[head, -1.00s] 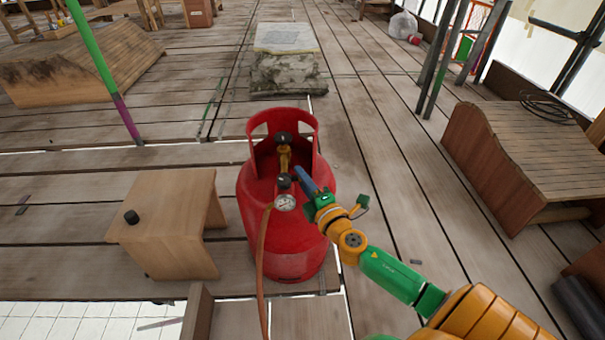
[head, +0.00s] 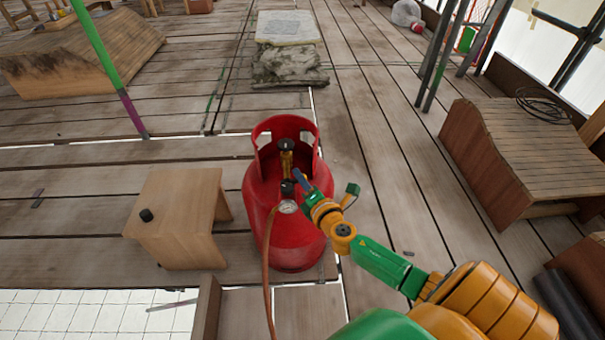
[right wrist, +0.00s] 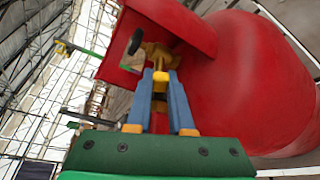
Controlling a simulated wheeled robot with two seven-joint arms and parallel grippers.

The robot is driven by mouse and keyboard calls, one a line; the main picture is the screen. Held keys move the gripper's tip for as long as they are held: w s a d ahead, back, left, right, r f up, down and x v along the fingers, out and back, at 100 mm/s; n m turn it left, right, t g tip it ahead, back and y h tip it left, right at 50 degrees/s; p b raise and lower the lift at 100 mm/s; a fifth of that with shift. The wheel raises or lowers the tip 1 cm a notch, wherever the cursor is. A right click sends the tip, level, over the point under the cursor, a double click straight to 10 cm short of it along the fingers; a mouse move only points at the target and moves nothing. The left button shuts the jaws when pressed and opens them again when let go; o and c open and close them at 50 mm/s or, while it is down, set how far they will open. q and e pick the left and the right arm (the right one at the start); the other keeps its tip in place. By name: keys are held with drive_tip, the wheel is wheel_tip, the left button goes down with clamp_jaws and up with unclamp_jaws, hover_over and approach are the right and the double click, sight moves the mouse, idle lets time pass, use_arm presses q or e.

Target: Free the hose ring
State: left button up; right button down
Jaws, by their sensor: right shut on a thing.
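A red gas cylinder (head: 295,240) stands upright on the plank floor with a brass valve (head: 287,160) inside its collar. A round gauge (head: 288,207) and a brown hose (head: 267,262) hang at its front. My right gripper (head: 299,178) reaches in from the right, with its blue fingers against the valve fitting. In the right wrist view its fingers (right wrist: 161,78) are shut on a small yellow fitting at the valve, by a black knob (right wrist: 136,41). The fingers partly hide the fitting, and I cannot make out the hose ring clearly. My left gripper is not in view.
A stone block (head: 286,66) lies behind. A slatted wooden bench (head: 530,150) stands at the right. The planks between are clear.

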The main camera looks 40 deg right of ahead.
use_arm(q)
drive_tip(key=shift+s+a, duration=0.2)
use_arm(e)
drive_tip(key=shift+r, duration=0.1)
drive_tip(key=c, duration=1.1)
unclamp_jaws()
drive_tip(key=shift+s+a, duration=0.1)
drive_tip(key=shift+s, duration=0.1)
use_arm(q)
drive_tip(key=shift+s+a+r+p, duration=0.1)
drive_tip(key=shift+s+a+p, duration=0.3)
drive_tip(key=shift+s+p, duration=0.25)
use_arm(e)
drive_tip(key=v, duration=0.6)
drive_tip(key=shift+s+a+r, duration=0.1)
drive_tip(key=shift+s, duration=0.2)
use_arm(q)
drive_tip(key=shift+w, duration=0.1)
